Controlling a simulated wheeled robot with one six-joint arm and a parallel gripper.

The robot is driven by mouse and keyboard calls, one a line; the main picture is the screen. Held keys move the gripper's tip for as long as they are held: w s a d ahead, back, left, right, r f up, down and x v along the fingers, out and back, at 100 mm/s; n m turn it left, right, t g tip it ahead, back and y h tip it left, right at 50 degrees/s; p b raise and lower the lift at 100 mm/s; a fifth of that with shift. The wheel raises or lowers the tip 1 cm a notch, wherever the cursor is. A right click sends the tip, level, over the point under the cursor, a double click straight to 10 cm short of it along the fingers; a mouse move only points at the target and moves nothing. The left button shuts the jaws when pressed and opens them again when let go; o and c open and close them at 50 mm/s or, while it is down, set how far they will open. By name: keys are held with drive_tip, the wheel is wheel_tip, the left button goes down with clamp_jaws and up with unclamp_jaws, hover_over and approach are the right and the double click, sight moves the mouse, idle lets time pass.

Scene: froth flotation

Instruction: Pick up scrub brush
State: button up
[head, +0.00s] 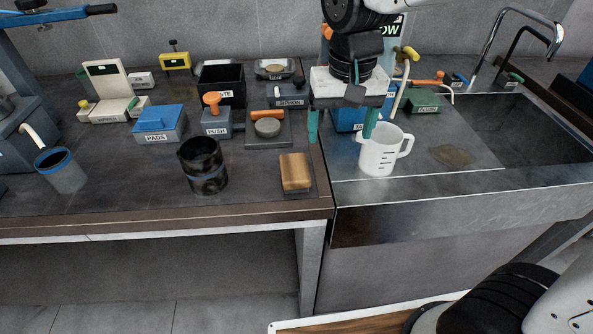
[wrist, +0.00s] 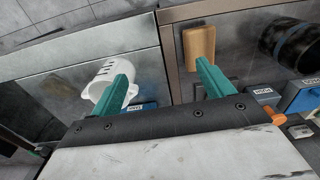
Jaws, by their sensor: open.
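A tan wooden block (head: 295,171), which looks like the scrub brush, lies on a dark holder near the front edge of the bench, left of the sink. It also shows at the top of the wrist view (wrist: 200,47), beyond the right fingertip. Its underside is hidden. My gripper (head: 340,138) is open, with its teal fingers pointing down and apart, behind and to the right of the block. The fingers also show in the wrist view (wrist: 162,72), with nothing between them.
A white measuring jug (head: 379,157) stands close to the right finger, beside the sink (head: 525,130). A dark banded cylinder (head: 203,167) stands left of the block. A round-topped device (head: 267,128) and PUSH box (head: 216,122) are behind. Bare bench lies between cylinder and block.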

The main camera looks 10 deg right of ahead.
hover_over(294, 166)
wheel_tip(294, 166, down, 5)
drive_tip(key=shift+d+r, duration=0.1)
drive_tip(key=shift+d, duration=0.05)
drive_tip(key=shift+w+f, duration=0.1)
drive_tip(key=shift+f, duration=3.75)
drive_tip(key=shift+f, duration=0.25)
drive_tip(key=c, duration=1.1)
